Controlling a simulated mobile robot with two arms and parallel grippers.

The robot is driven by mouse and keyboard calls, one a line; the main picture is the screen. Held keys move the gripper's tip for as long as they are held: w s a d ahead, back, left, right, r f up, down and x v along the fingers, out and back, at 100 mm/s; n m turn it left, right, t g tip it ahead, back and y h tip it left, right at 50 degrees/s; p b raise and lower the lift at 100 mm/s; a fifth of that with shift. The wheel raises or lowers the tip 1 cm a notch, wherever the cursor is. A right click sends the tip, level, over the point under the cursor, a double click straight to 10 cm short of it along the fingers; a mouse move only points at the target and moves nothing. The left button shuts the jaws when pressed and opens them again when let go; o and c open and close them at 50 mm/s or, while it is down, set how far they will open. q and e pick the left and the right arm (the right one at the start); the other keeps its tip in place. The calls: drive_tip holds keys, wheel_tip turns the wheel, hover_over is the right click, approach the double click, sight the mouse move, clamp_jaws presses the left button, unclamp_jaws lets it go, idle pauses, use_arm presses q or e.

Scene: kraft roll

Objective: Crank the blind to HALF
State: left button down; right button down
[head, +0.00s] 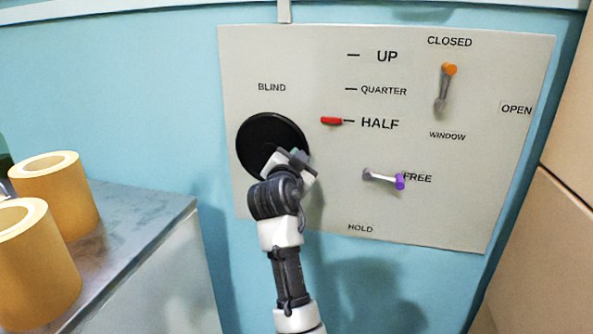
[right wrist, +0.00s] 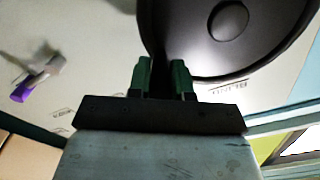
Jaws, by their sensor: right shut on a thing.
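The round black crank disc (head: 262,135) is on the grey panel under the word BLIND. It also shows in the right wrist view (right wrist: 265,45), with a round hub at its middle. My right gripper (head: 297,157) is at the disc's lower right edge. In the right wrist view its green fingers (right wrist: 163,78) are shut on a dark crank handle by the disc's rim, mostly hidden between them. The red blind pointer (head: 331,121) stands level with the HALF mark (head: 379,123). My left gripper is not in view.
A purple-tipped lever (head: 383,177) points to FREE, with HOLD lettered below. An orange-tipped window lever (head: 445,85) points up to CLOSED. Brown kraft rolls (head: 57,190) stand on a metal-topped counter (head: 150,210) at left. A tan cabinet (head: 545,230) is at right.

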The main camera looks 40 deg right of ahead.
drive_tip(key=shift+f, duration=0.2)
idle(0.4)
drive_tip(key=c, duration=1)
unclamp_jaws()
drive_tip(key=shift+c, duration=0.2)
